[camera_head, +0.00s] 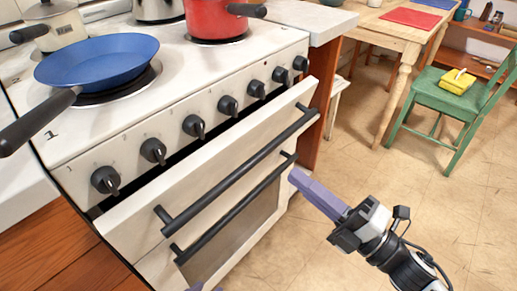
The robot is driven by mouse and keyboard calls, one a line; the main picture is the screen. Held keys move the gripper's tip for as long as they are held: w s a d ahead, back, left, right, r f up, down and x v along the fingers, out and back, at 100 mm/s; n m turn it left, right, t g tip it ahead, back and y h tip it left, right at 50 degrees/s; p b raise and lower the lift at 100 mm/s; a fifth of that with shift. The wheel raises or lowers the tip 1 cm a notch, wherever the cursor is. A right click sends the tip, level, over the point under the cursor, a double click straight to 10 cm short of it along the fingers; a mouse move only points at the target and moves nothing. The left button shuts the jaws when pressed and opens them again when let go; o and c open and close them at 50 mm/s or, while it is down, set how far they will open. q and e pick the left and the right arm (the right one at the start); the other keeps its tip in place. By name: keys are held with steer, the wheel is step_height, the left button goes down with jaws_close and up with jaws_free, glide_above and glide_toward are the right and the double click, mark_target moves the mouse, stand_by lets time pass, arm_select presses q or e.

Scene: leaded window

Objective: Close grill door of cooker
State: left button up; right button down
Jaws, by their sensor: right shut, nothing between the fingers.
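The cooker (75,165) is white with a row of black knobs. Its grill door (200,177) is the upper white panel with a long black handle (240,172). The door leans outward at its top, with a dark gap between it and the knob panel. Below it is the oven door (235,230) with its own black handle and a dark window. My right gripper (294,176) is shut and empty, its purple fingers pointing at the right end of the lower handle; contact cannot be judged. A sliver of purple at the bottom edge may be my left gripper (206,288).
A blue frying pan (95,62) and a red pot (215,18) stand on the hob; the pan's handle sticks out to the left. A wooden table and a green chair (450,98) stand at the right. The floor between is clear.

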glide_toward(246, 134)
steer(key=x, duration=0.5)
steer(key=shift+b, duration=0.3)
steer(key=shift+w+a+r, duration=0.15)
steer(key=shift+w+a, duration=0.25)
steer(key=shift+a, duration=0.2)
